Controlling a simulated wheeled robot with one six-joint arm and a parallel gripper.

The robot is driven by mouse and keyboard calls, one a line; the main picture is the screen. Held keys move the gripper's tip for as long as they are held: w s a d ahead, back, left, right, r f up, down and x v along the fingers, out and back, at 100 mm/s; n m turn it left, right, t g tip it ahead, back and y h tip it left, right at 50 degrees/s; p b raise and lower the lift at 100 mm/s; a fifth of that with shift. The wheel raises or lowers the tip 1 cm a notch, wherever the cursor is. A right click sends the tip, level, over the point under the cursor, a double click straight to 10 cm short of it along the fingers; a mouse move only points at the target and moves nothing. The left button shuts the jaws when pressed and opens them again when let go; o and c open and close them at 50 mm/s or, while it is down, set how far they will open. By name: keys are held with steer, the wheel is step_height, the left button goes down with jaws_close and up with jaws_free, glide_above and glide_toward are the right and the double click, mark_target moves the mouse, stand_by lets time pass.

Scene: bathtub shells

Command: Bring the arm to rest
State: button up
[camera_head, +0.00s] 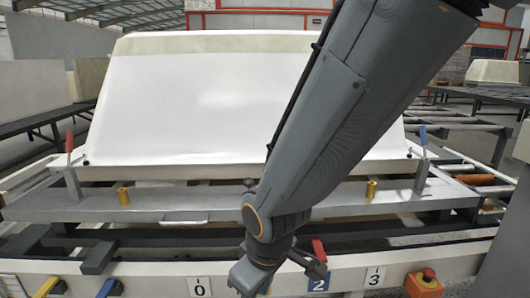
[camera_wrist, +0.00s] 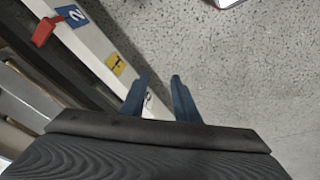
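My arm (camera_head: 345,110) comes down from the top right of the head view, in front of the white tub shell, and ends low at the frame's front rail. My gripper (camera_wrist: 160,77) shows in the wrist view with its two dark blue fingers apart and nothing between them. It points over the speckled floor beside the white rail. In the head view the wrist (camera_head: 262,262) is near the bottom edge, and the fingers are not clearly visible there.
The white tub shell (camera_head: 200,100) stands on a grey frame (camera_head: 160,205) with red and blue clamp handles. A numbered white rail (camera_head: 345,281) runs along the front, with a red button (camera_head: 428,275). It also shows in the wrist view (camera_wrist: 92,42). Open floor (camera_wrist: 250,75) lies beside it.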

steer(key=s+d+r+m+g, duration=0.3)
steer(key=s+m, duration=0.1)
steer(key=s, duration=0.5)
steer(key=d+r+m+p, duration=0.3)
steer(key=d+r+p, duration=0.6)
steer(key=r+p, duration=0.2)
steer(key=d+r+m+h+p, duration=0.1)
steer(key=d+r+m+p, duration=0.2)
steer(key=d+r+p, duration=0.6)
step_height(320, 180, up, 4)
steer(key=p, duration=0.6)
steer(key=shift+f+m, duration=0.2)
steer(key=shift+m, duration=0.1)
steer(key=shift+c, duration=0.4)
